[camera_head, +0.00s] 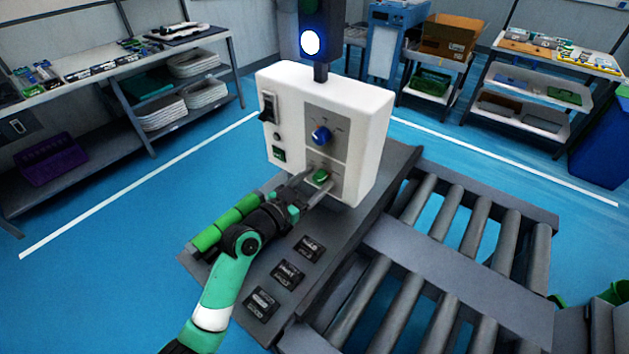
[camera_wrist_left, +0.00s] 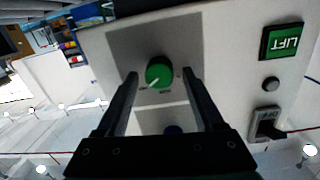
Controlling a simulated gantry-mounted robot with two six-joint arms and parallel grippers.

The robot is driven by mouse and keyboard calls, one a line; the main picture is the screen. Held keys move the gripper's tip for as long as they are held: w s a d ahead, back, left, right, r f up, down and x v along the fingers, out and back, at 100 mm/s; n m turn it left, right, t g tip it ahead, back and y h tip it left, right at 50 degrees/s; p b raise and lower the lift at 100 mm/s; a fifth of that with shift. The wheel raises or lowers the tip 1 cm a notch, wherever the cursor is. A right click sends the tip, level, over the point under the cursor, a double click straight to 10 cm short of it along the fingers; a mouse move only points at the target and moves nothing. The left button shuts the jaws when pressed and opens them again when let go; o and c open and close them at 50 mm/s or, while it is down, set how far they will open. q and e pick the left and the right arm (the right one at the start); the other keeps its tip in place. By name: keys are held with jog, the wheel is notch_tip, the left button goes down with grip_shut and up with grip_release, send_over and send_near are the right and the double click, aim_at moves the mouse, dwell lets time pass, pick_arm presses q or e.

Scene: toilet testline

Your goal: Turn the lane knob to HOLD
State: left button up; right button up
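A white control box (camera_head: 340,92) stands on a grey bench and carries two knobs on grey panels. The lower knob is green (camera_head: 321,176) with a white pointer line, also seen in the left wrist view (camera_wrist_left: 159,72), where the line points down-left. The small position labels are unreadable. My left gripper (camera_head: 319,182) is open, its fingertips on either side of the green knob, with visible gaps. My right gripper is not in view.
The box also has a black switch (camera_head: 268,107) and a green LIFT label (camera_wrist_left: 282,42). A lit signal lamp (camera_head: 310,43) stands behind it. Several dark labelled plates lie on the bench in front. Roller conveyors (camera_head: 470,225) lie to the right.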

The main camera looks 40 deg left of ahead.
pick_arm(q)
jog(key=s+p, duration=0.2)
jog(key=s, duration=0.9)
jog(key=shift+s+d+r+p, duration=0.3)
jog(key=shift+d, duration=0.15)
jog(key=shift+d, duration=0.1)
